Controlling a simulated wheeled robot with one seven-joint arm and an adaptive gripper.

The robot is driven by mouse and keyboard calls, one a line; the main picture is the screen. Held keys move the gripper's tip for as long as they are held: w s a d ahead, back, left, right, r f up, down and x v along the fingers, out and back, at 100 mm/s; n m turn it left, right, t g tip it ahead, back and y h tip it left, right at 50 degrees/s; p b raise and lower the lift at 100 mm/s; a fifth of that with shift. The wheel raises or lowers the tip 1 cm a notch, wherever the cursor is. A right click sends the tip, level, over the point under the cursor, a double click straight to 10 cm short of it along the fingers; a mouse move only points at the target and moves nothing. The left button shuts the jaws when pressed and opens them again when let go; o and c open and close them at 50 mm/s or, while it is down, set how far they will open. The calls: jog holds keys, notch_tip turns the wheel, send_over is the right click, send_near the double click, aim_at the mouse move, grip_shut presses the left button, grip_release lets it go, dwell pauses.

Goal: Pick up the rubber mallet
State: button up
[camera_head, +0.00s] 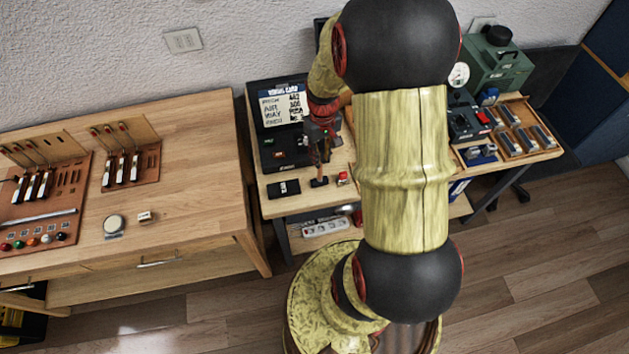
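What looks like the rubber mallet (319,181) is on the small middle table: a dark head low down, with a thin brownish handle rising from it. My gripper (320,143) is at the upper end of this handle, pointing down, over the table's front part. It is small and dark here, and its fingers overlap the handle. I cannot tell whether they are closed on it or only beside it. My large yellow and black arm hides the table's right part.
A black case with a handwritten card (284,108) stands behind. A dark flat device (284,188) and a small red item (342,177) lie near the mallet. A wooden workbench (190,190) stands left. A tray (545,141) and a green machine (497,65) are right.

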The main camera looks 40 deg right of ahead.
aim_at(320, 175)
notch_tip(320, 175, down, 5)
jog(key=shift+a+r+b, duration=0.15)
jog(key=shift+b, duration=0.2)
jog(key=shift+s+a+f+b, duration=0.15)
jog(key=shift+f+b, duration=0.35)
jog(key=shift+f, duration=2.2)
jog(key=shift+c, duration=0.6)
jog(key=c, duration=0.4)
jog(key=shift+r, duration=0.1)
grip_shut()
